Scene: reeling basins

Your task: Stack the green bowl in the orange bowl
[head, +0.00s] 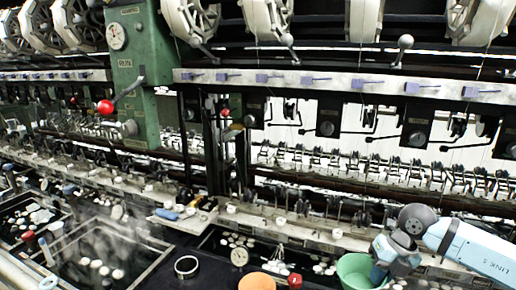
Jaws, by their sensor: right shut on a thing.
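The green bowl (354,270) is at the bottom of the head view, right of centre. My right gripper (379,272) comes in from the right and is shut on the green bowl at its right side. The bowl's lower part is cut off by the picture edge, so I cannot tell whether it touches the surface below. The orange bowl (257,282) is to the left of the green bowl, apart from it, and only its upper part shows. My left gripper is not in view.
A dark ring-shaped cup (187,266) stands on the dark surface left of the orange bowl. A red-ended item (294,280) lies right of the orange bowl. Basins with white cocoons (100,265) lie at left. The green and metal reeling machine (140,75) fills the back.

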